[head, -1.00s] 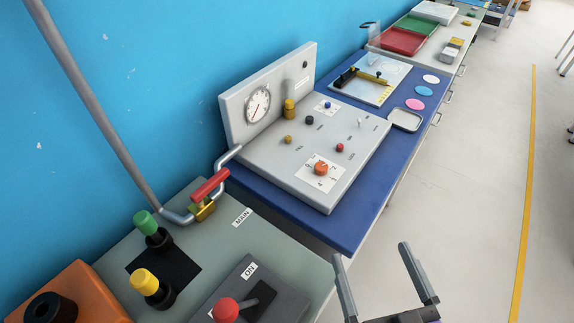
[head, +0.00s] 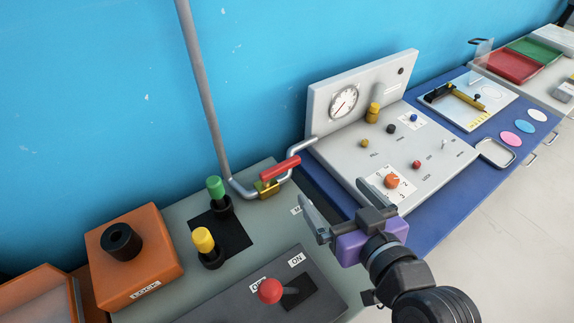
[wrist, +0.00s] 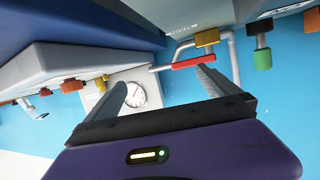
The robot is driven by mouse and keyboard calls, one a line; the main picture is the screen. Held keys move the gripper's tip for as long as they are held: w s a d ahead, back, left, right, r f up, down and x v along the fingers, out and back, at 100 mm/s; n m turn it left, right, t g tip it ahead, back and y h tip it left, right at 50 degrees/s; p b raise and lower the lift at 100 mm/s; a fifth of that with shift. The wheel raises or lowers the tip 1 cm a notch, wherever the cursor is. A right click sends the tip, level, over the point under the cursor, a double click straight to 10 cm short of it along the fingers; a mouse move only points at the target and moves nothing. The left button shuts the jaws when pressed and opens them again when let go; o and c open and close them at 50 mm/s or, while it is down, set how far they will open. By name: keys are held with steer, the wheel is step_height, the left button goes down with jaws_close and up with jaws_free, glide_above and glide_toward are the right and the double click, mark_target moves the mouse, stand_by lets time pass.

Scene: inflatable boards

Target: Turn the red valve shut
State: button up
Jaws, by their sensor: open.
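The red valve handle (head: 280,167) sits on a brass valve body (head: 267,188) in a grey pipe. The handle slants up to the right, roughly along the pipe. My gripper (head: 318,191) is open and empty, to the right of the valve and apart from it. In the wrist view the picture is upside down. There the red valve handle (wrist: 193,62) shows just beyond the right finger of my gripper (wrist: 160,82), with the brass body (wrist: 207,38) above it. Nothing lies between the fingers.
Green (head: 215,188) and yellow (head: 203,240) knobs stand left of the valve. A red-knobbed lever (head: 270,290) is in front, by an ON label. A grey gauge panel (head: 345,105) with small knobs stands to the right. The blue wall (head: 100,100) is close behind the pipe.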

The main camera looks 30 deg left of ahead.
mark_target(283, 170)
steer(key=a+n+g, duration=0.1)
steer(key=a, duration=0.1)
steer(key=a+r+n+g, duration=0.1)
steer(key=a, duration=0.1)
steer(key=s+a+r+n+g+y, duration=0.1)
steer(key=shift+s+a+r, duration=0.1)
steer(key=shift+a+r, duration=0.15)
steer(key=shift+a, duration=0.15)
steer(key=shift+p+x, duration=0.35)
steer(key=shift+x, duration=3.5)
steer(key=shift+s, duration=0.1)
steer(key=c, duration=1.9)
steer(key=shift+s+d+m+t+h+p, duration=0.15)
steer(key=shift+s+m+t+h+p, duration=0.2)
steer(key=shift+m+t+h+p, duration=0.6)
steer(key=shift+s+d+f+m+t+h+p, duration=0.15)
steer(key=shift+m+t+h+p, duration=0.3)
steer(key=shift+m+p, duration=0.3)
steer(key=shift+s+d+m+t+h+p, duration=0.1)
steer(key=shift+s+m+t+h+p, duration=0.1)
steer(key=shift+m+t+h+p, duration=0.45)
steer(key=shift+g+y, duration=0.25)
